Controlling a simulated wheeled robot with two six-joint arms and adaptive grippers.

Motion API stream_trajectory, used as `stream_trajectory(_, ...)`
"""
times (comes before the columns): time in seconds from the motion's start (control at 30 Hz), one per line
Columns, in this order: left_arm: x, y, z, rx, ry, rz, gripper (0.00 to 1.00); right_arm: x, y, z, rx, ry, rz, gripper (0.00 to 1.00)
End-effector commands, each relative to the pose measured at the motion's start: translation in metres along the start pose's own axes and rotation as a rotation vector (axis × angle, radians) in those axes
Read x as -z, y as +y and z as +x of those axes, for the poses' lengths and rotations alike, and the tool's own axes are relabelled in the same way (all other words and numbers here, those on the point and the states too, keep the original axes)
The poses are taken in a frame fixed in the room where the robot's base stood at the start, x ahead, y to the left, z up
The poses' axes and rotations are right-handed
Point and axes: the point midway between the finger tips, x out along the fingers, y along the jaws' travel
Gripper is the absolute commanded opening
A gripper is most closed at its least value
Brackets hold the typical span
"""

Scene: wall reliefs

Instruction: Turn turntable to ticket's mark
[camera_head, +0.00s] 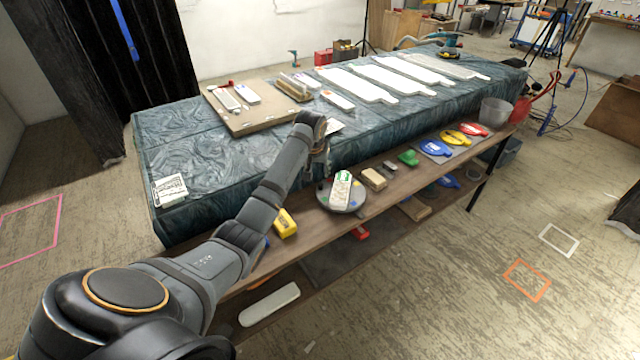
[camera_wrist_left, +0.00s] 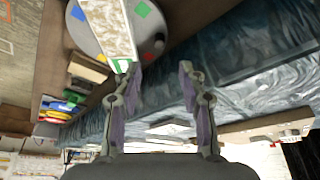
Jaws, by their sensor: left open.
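The turntable (camera_head: 326,198) is a grey round disc on the wooden bench, with coloured marks near its rim. It also shows upside down at the top of the left wrist view (camera_wrist_left: 84,38), with blue, green, red and dark marks. A white block with green print (camera_head: 342,188) lies across the disc, also in the wrist view (camera_wrist_left: 108,28). My left gripper (camera_head: 320,172) is open and empty, just behind the turntable. In the wrist view its fingers (camera_wrist_left: 158,76) are apart; one overlaps the block's end, contact unclear. I cannot tell which paper is the ticket. My right gripper is out of view.
A yellow block (camera_head: 285,223) lies left of the turntable; a tan block (camera_head: 373,179) and green item (camera_head: 408,158) lie right. The marbled blue-green table (camera_head: 215,150) rises behind the bench. A printed white paper (camera_head: 170,190) lies on its near-left corner.

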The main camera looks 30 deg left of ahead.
Motion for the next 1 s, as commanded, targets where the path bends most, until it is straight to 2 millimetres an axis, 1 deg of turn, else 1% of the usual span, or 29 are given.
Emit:
stream_trajectory(0.3, -0.002, 0.001, 0.066, 0.000, -0.003, 0.000, 0.41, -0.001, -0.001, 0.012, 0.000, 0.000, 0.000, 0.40)
stream_trajectory(0.4, -0.002, 0.001, 0.083, -0.001, -0.001, 0.001, 0.41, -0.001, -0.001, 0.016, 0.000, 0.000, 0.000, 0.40)
stream_trajectory(0.5, -0.002, 0.001, 0.094, -0.001, -0.001, 0.001, 0.41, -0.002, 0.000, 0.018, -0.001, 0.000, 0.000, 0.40)
stream_trajectory(0.63, -0.001, 0.001, 0.099, 0.000, 0.001, 0.002, 0.41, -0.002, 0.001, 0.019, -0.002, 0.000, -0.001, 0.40)
stream_trajectory(0.87, -0.001, 0.001, 0.099, 0.000, 0.001, 0.003, 0.41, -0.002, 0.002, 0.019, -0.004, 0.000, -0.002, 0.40)
stream_trajectory(1.0, -0.001, 0.001, 0.099, 0.000, 0.001, 0.003, 0.22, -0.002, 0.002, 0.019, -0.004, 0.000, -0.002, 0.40)
